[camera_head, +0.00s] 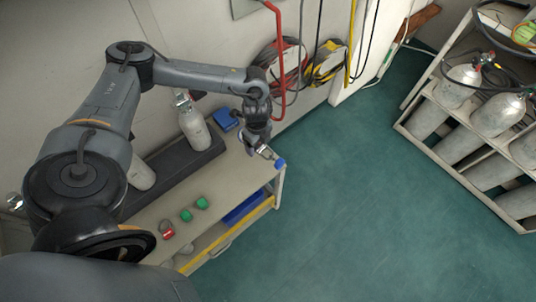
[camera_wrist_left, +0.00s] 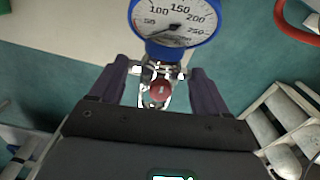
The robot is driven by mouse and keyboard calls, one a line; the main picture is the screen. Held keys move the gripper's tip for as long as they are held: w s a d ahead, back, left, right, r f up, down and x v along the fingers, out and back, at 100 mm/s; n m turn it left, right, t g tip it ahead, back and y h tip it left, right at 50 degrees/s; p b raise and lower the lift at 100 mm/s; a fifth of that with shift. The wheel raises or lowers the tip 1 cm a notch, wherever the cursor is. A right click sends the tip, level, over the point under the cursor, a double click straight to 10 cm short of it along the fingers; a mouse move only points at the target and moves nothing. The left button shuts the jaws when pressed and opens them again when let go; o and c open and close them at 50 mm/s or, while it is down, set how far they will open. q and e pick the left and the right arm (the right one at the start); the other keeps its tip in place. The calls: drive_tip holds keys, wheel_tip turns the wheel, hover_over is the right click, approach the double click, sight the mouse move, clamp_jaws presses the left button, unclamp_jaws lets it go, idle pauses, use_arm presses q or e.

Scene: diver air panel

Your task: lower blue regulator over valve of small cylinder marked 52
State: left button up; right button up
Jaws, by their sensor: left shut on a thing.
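My left gripper (camera_head: 260,147) is above the far right end of the bench, clear of the cylinders. It is shut on the blue regulator (camera_head: 279,163). In the left wrist view the regulator's blue-rimmed dial gauge (camera_wrist_left: 174,22) faces the camera. Its metal body and red centre (camera_wrist_left: 161,90) sit between the two dark fingers. A small grey cylinder (camera_head: 194,130) stands in the dark rack, left of the gripper, with its valve on top. Another cylinder (camera_head: 141,174) is partly behind my arm. I cannot read a 52 on either. My right gripper is not in view.
The bench (camera_head: 236,172) carries a blue box (camera_head: 226,119), two green items (camera_head: 194,209) and a red one (camera_head: 168,231). The dark rack (camera_head: 171,172) runs along the wall. Hoses hang behind. A shelf of cylinders (camera_head: 460,85) stands right; open green floor lies between.

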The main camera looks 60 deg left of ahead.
use_arm(q)
drive_tip(key=shift+a+f+m+b, duration=0.7)
drive_tip(key=shift+a+f+b, duration=0.3)
drive_tip(key=shift+a, duration=0.35)
drive_tip(key=shift+f+b, duration=1.2)
drive_tip(key=shift+r, duration=0.2)
drive_tip(key=shift+p, duration=0.3)
drive_tip(key=shift+p, duration=0.35)
drive_tip(key=shift+f, duration=0.35)
drive_tip(key=shift+f+b, duration=0.3)
drive_tip(key=shift+f, duration=0.25)
drive_tip(key=shift+p, duration=0.4)
drive_tip(key=shift+f, duration=0.2)
